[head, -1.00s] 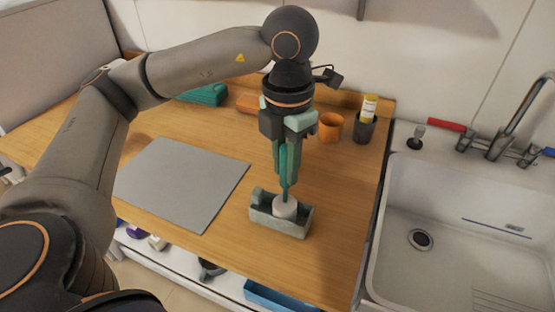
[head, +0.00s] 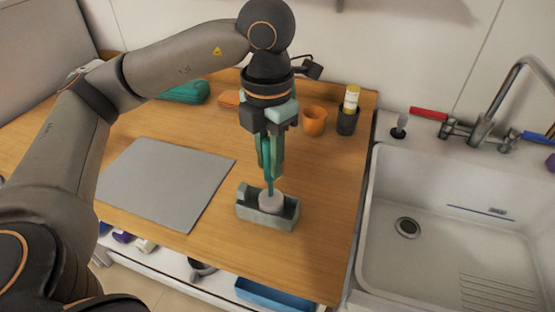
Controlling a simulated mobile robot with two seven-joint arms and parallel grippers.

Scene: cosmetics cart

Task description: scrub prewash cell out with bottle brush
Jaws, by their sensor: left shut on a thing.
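My left gripper (head: 270,170) points straight down over the wooden counter and is shut on the teal handle of the bottle brush (head: 268,182). The brush stands upright, and its pale round head (head: 270,201) sits at a grey-green two-part holder (head: 262,217), which looks like the prewash cell. The head is at the holder's right part, with its lower end hidden by the front wall. The holder's left part shows no brush. My right gripper is not in view.
A grey mat (head: 168,182) lies left of the holder. An orange cup (head: 314,121) and a dark cup (head: 347,122) with a yellow-capped bottle (head: 351,98) stand behind. The white sink (head: 455,235) is at right. A teal item (head: 185,91) lies at the back.

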